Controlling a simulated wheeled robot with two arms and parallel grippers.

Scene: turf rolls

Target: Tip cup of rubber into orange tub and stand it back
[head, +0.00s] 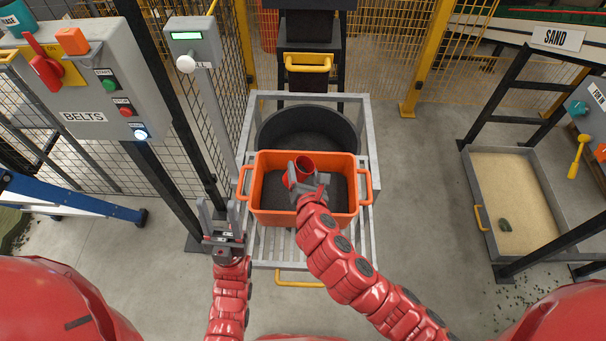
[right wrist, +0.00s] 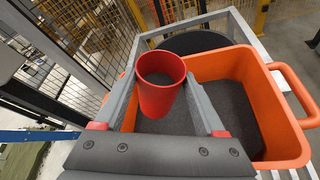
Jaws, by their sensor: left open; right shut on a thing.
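The red cup (head: 300,172) is held by my right gripper (head: 306,184) over the orange tub (head: 305,220). In the right wrist view the cup (right wrist: 160,98) stands between the two fingers, mouth up, with a dark patch inside; I cannot tell how much rubber it holds. The tub (right wrist: 270,115) has a handle at each end, and dark granules cover its floor. My left gripper (head: 220,218) is open and empty, just left of the tub's front left corner.
The tub sits on a grey slatted frame (head: 265,258) with a dark round bin (head: 310,122) behind it. A belts panel (head: 85,85) and a post with a screen (head: 192,42) stand at left. A sand tray (head: 520,195) lies at right; floor between is clear.

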